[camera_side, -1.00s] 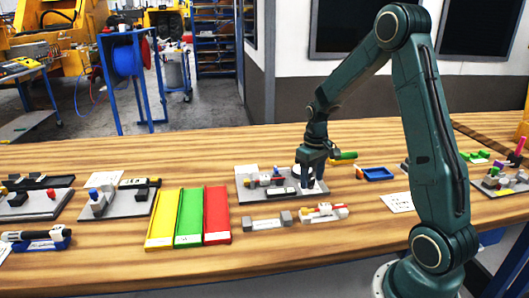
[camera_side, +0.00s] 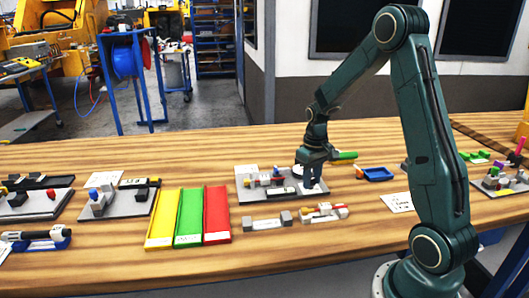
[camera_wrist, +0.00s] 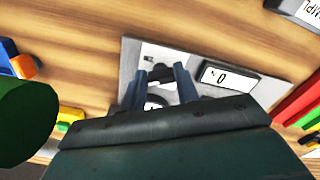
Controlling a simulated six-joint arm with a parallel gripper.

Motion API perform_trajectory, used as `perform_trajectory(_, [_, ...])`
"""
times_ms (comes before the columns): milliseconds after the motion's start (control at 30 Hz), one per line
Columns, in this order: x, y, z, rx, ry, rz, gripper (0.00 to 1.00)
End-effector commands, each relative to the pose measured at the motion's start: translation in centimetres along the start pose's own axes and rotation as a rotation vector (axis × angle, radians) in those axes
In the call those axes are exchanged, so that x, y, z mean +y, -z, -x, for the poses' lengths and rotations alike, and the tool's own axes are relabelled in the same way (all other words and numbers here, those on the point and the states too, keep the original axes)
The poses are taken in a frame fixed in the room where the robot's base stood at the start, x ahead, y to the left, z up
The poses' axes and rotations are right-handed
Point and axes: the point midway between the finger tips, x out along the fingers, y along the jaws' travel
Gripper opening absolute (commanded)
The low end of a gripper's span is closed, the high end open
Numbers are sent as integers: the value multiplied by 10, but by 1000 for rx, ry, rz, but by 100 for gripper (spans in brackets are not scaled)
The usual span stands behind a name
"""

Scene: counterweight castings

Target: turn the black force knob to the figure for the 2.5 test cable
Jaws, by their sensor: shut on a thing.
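The test device is a grey plate (camera_side: 255,199) with several parts on it, in the middle of the table in the side view. My gripper (camera_side: 312,187) points down over the plate's right part and hides the knob there. In the wrist view, my gripper's two blue fingers (camera_wrist: 160,80) stand either side of a small black piece, the black knob (camera_wrist: 160,72), and are shut on it. A dark-rimmed round part shows partly between the fingers nearer the palm. A black-framed display (camera_wrist: 222,78) right of the fingers shows a 0. No knob scale figures are readable.
Yellow (camera_side: 165,220), green (camera_side: 190,220) and red (camera_side: 217,216) trays lie left of the plate. Grey-ended and red-white pieces (camera_side: 325,212) lie in front of it. A blue tray (camera_side: 377,174) and a white card (camera_side: 398,202) are to the right.

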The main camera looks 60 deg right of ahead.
Motion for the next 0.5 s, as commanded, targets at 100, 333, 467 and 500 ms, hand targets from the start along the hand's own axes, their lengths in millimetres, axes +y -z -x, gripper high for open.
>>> perform_trajectory(100, [0,0,0,1,0,-50,8])
perform_trajectory(333, [-1,0,0,2,0,-194,8])
perform_trajectory(467, [-1,1,0,2,0,-285,8])
perform_trajectory(500, [-1,1,0,2,0,-312,8])
